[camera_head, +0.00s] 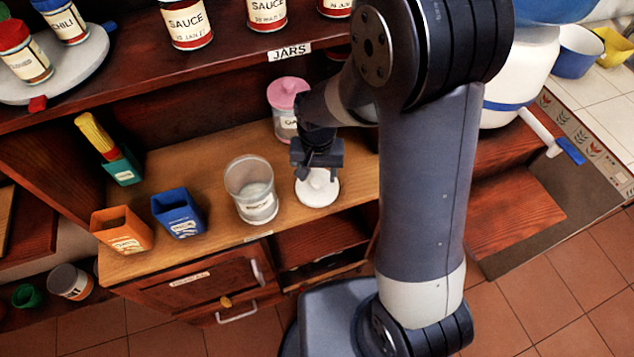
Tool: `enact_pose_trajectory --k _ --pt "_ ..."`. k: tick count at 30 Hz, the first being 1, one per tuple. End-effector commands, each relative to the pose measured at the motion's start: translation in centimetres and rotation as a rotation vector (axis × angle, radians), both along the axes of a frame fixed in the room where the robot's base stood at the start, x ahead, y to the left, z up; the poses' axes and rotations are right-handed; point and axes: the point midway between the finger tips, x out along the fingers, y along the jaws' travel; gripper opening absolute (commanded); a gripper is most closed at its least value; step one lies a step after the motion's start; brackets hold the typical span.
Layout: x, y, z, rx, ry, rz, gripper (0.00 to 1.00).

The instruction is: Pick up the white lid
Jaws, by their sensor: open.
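The white lid (318,192) is a round disc with a raised knob, lying on the light wooden shelf. It is right of an open clear jar (251,190) with a label. My gripper (317,172) points down directly over the lid, with its fingertips at the knob. The fingers are open. The dark gripper hides part of the lid's top, and I cannot tell whether the fingers touch the knob.
A jar with a pink lid (288,92) stands behind my gripper. The upper shelf (140,75) overhangs the back.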

Motion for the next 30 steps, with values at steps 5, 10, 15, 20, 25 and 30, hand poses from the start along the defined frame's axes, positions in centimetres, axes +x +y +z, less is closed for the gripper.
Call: enact_pose_trajectory --k 5,10,15,20,25,30 --pt "0.0 0.0 -1.5 0.0 0.0 0.0 0.54" --pt "0.0 0.0 -1.7 0.001 -0.001 0.0 0.54" --pt "0.0 0.0 -1.7 0.001 -0.001 0.0 0.47" --pt "0.0 0.0 -1.7 0.001 -0.001 0.0 0.34" --pt "0.0 0.0 -1.7 0.001 -0.001 0.0 0.2" --pt "0.0 0.0 -1.7 0.001 -0.001 0.0 0.06"
